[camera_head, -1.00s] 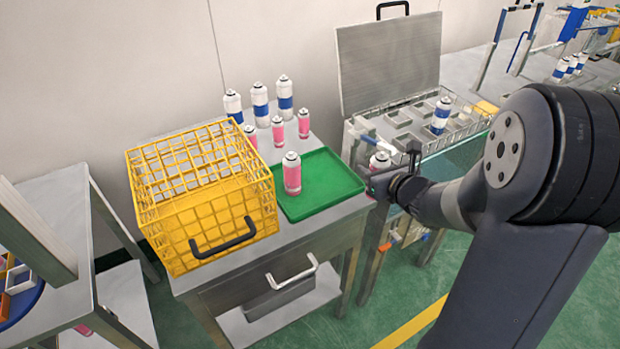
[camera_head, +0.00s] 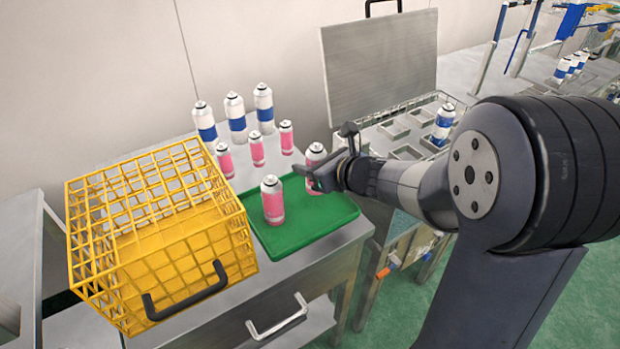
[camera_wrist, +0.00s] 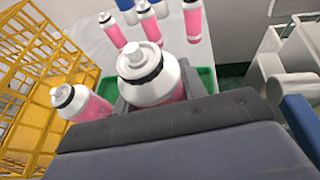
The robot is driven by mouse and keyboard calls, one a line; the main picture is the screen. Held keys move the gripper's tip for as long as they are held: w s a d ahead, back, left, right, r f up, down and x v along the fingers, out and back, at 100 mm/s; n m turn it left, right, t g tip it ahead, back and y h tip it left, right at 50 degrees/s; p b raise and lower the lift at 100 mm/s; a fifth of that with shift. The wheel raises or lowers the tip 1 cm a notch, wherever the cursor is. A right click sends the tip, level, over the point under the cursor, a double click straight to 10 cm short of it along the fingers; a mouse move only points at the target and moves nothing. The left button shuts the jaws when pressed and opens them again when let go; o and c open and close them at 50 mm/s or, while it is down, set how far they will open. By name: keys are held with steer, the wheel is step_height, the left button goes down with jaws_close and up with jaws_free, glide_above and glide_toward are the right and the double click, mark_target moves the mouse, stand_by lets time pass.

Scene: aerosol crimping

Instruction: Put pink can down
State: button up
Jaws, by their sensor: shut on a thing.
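My gripper (camera_head: 325,178) is shut on a pink can (camera_head: 316,155) with a white top. The can is upright over the right part of the green tray (camera_head: 300,243); whether its base touches the tray is hidden. In the wrist view the held can (camera_wrist: 150,78) is between the jaws. Another pink can (camera_head: 272,200) stands on the tray just left of the held one, and it also shows in the wrist view (camera_wrist: 82,103).
A yellow wire basket (camera_head: 165,235) stands left of the tray. Several small pink cans (camera_head: 257,149) and white-and-blue cans (camera_head: 236,118) stand behind it. A bin with a raised lid (camera_head: 385,65) is at the right. The tray's front right is clear.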

steer(key=shift+f, duration=1.65)
steer(key=shift+f+b, duration=0.2)
steer(key=shift+b, duration=0.35)
steer(key=o, duration=1.1)
steer(key=shift+c, duration=0.2)
steer(key=shift+r, duration=0.15)
steer(key=shift+d+r+p, duration=0.1)
steer(key=shift+r+p, duration=0.1)
steer(key=shift+p, duration=0.2)
steer(key=v, duration=1.1)
steer(key=shift+s+d, duration=0.25)
steer(key=shift+s, duration=0.1)
